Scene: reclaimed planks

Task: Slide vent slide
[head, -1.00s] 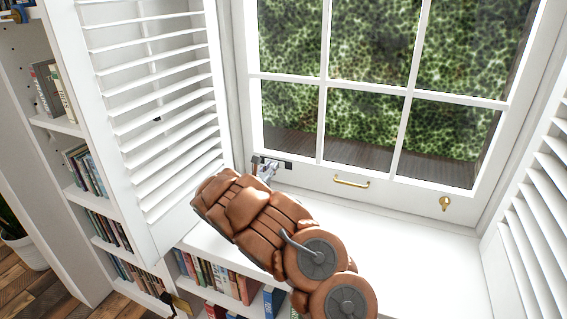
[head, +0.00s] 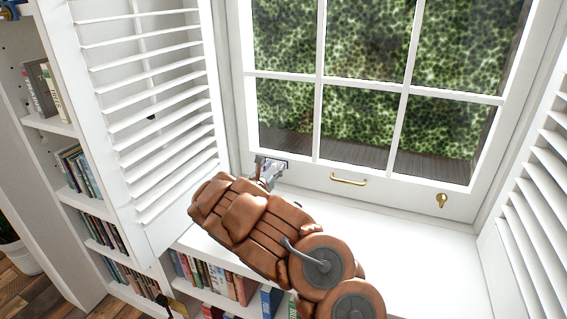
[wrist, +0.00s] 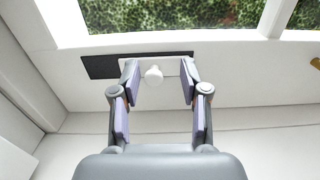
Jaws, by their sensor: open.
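The vent slide is a pale plate with a round white knob (wrist: 153,75), set over a dark slot (wrist: 100,67) in the lower window frame. In the wrist view the dark slot shows mainly to the left of the plate. My gripper (wrist: 158,84) is open, with one finger on each side of the knob. A gap shows between the knob and each finger. Whether the fingertips touch the plate cannot be told. In the head view my gripper (head: 268,172) is at the lower left of the window, and it and my arm hide most of the vent.
A brass pull handle (head: 348,179) and a brass latch (head: 442,200) sit on the window frame to the right. Louvered shutters stand at left (head: 150,120) and right (head: 545,190). The white sill (head: 420,255) is clear right of my arm. Bookshelves lie left and below.

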